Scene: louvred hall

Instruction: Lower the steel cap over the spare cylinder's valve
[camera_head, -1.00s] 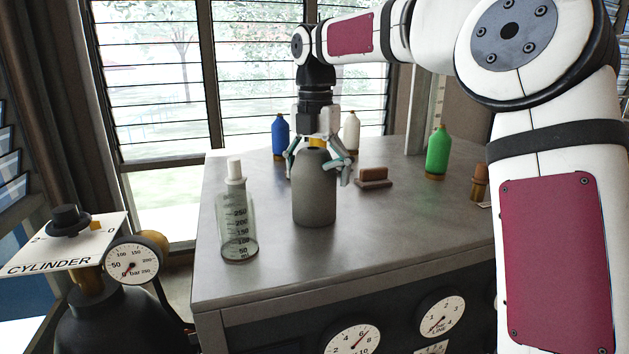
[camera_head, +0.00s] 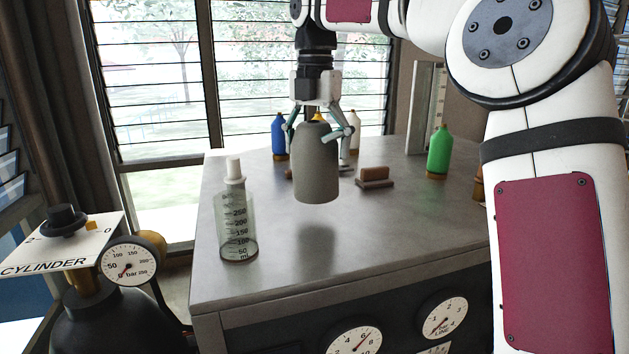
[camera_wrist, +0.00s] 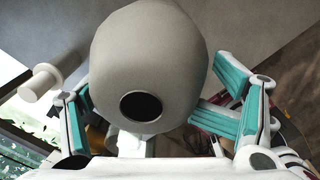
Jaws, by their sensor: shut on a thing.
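The steel cap (camera_head: 316,168) is a grey, bottle-shaped shell with a rounded shoulder. My gripper (camera_head: 318,130) is shut on its upper part and holds it upright above the bench, with its shadow below. In the wrist view the cap (camera_wrist: 150,55) shows a dark round hole in its top, between the teal finger pads of my gripper (camera_wrist: 150,110). A black cylinder (camera_head: 110,322) stands at the lower left beside the bench, with a brass neck. Which cylinder is the spare one, and any bare valve, I cannot tell from these frames.
On the bench (camera_head: 400,225) stand a graduated clear bottle (camera_head: 237,225), a blue bottle (camera_head: 278,135), a white bottle (camera_head: 353,132), a green bottle (camera_head: 439,153) and a brown brush-like block (camera_head: 374,175). A pressure gauge (camera_head: 128,262) and a CYLINDER sign (camera_head: 65,247) are at the left.

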